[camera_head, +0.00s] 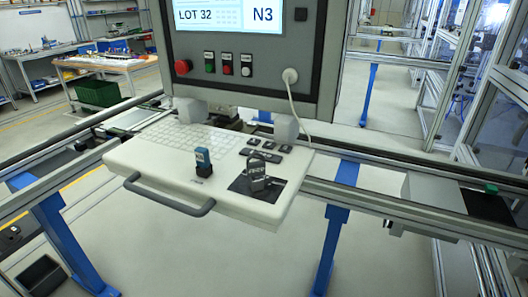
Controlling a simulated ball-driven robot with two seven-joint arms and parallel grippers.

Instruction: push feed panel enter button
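A grey control panel (245,62) hangs at the top middle, with a lit screen (222,15) reading "LOT 32" and "N3". I cannot read which button is marked enter. Neither of my grippers is in view.
A blue-topped stamp-like object (203,162) and a dark grey block (257,177) on a black pad (280,187) stand upright on the shelf. A grey handle (165,203) runs along its front edge. A white cable (291,98) hangs by the panel. Rails extend both sides.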

